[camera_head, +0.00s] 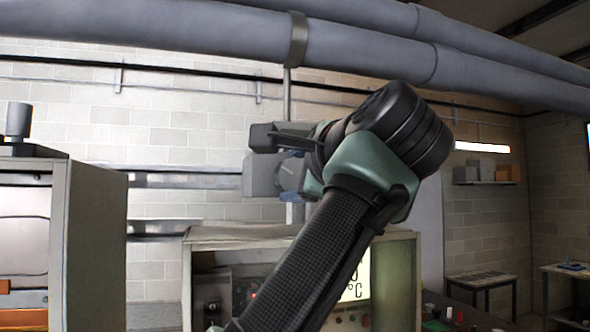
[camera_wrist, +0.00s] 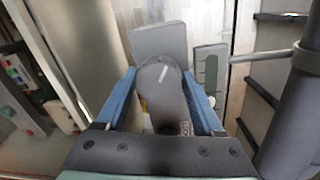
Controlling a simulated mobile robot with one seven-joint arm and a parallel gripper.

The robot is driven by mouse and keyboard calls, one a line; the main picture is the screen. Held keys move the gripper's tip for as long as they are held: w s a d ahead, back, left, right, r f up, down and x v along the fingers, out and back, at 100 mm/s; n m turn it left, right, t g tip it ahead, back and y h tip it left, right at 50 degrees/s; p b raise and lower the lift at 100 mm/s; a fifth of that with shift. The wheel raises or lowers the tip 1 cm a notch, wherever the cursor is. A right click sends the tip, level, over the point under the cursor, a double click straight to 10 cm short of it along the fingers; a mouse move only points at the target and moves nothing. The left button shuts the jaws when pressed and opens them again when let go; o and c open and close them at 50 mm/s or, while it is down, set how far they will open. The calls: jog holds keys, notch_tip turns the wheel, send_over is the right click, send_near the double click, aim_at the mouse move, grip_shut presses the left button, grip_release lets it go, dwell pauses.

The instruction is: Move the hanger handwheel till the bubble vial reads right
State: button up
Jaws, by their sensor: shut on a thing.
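The hanger handwheel (camera_wrist: 165,82) is a dark grey rounded part with a white mark on its face, in the middle of the wrist view. My gripper (camera_wrist: 160,76) has its two blue fingers on either side of it and is shut on it. A grey plate right of the handwheel bears a greenish elongated bubble vial (camera_wrist: 211,74); its bubble is too small to read. In the head view, part of the grey hanger body (camera_head: 262,175) shows below the hanger rod (camera_head: 287,95). My arm covers most of the gripper there.
Large grey pipes (camera_head: 200,40) run overhead, with a clamp band (camera_head: 297,40) around the near one. An open-fronted heater cabinet (camera_head: 400,285) stands below behind my arm. A tall cabinet (camera_head: 95,250) stands at left. Tables stand at far right.

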jog(key=shift+m, duration=0.5)
jog(key=o, duration=1.3)
jog(key=shift+o, duration=0.3)
jog(key=shift+r, duration=0.15)
